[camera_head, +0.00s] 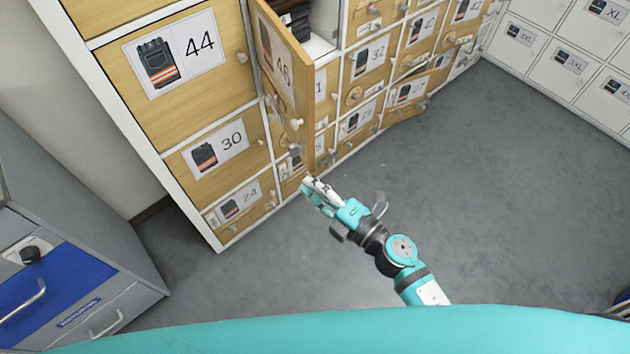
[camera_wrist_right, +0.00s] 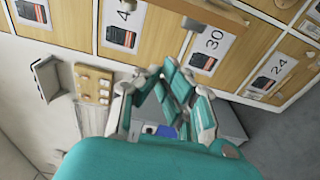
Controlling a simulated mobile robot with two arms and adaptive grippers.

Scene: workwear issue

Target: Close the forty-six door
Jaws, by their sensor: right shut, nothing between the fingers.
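The forty-six door (camera_head: 283,66) is a light wood panel with a "46" label, seen in the head view. It stands open, swung out from the cabinet, beside the closed 44 door (camera_head: 205,95). A round knob (camera_head: 296,123) shows low on its face. Dark items lie in the open compartment (camera_head: 310,22) behind it. My right gripper (camera_head: 312,188) is shut and empty, just below the door's lower end in the picture. I cannot tell whether it touches the door. In the right wrist view its fingers stand before the 30 door (camera_wrist_right: 221,47). My left gripper is not in view.
Wood locker doors 30 (camera_head: 229,147) and 24 (camera_head: 240,200) are below 44. Another door (camera_head: 406,104) stands ajar farther along. A grey and blue drawer unit (camera_head: 60,290) is at the left. White lockers (camera_head: 560,65) stand at the right. The grey floor (camera_head: 480,200) is clear.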

